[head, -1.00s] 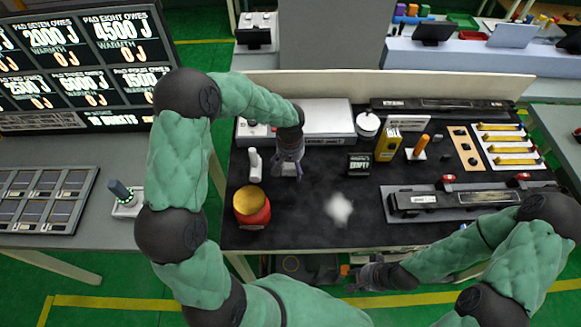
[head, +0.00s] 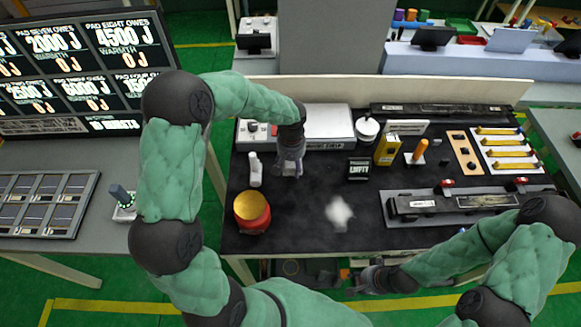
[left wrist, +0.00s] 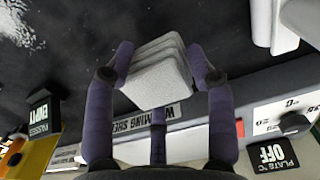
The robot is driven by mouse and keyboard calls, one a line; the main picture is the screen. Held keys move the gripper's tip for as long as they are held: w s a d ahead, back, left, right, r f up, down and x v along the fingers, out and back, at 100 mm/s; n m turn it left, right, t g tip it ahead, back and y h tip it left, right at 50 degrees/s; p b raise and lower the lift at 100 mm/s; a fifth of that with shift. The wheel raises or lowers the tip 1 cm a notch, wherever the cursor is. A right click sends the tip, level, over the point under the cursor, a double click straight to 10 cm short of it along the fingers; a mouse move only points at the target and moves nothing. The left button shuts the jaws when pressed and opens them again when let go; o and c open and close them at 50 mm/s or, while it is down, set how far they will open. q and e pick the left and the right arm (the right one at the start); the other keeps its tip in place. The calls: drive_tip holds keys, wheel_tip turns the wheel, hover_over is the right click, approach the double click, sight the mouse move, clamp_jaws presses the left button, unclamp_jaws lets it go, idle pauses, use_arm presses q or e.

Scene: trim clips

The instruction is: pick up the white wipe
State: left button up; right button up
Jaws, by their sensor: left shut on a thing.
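The white wipe (left wrist: 158,75) is a folded, layered white block in the left wrist view. My left gripper (left wrist: 165,68) is shut on it, with purple-grey fingers on both sides. In the head view my left gripper (head: 289,170) points down over the black work mat, in front of the warming shelf (head: 328,122); the wipe is mostly hidden there by the fingers. I cannot tell whether the wipe touches the mat. My right gripper (head: 370,279) is low by the table's front edge, and its fingers are too small to read.
A white bottle (head: 255,170) stands just left of my left gripper, and a red jar with a gold lid (head: 252,211) is nearer the front. A whitish patch (head: 339,212) lies on the mat.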

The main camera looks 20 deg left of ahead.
use_arm(q)
drive_tip(key=s+d+r, duration=0.3)
drive_tip(key=r, duration=0.2)
drive_tip(key=shift+d+r+p, duration=0.25)
drive_tip(key=shift+p, duration=0.2)
drive_tip(key=s+d+r, duration=0.1)
drive_tip(key=s+d, duration=0.1)
drive_tip(key=s+d+r, duration=0.1)
drive_tip(key=s+d, duration=0.1)
drive_tip(key=s+d+r, duration=0.1)
drive_tip(key=s+d, duration=0.1)
drive_tip(key=shift+d+r+p, duration=0.3)
drive_tip(key=shift+d+p, duration=0.05)
use_arm(e)
drive_tip(key=shift+r, duration=0.9)
use_arm(q)
drive_tip(key=shift+w, duration=0.1)
drive_tip(key=shift+c, duration=0.5)
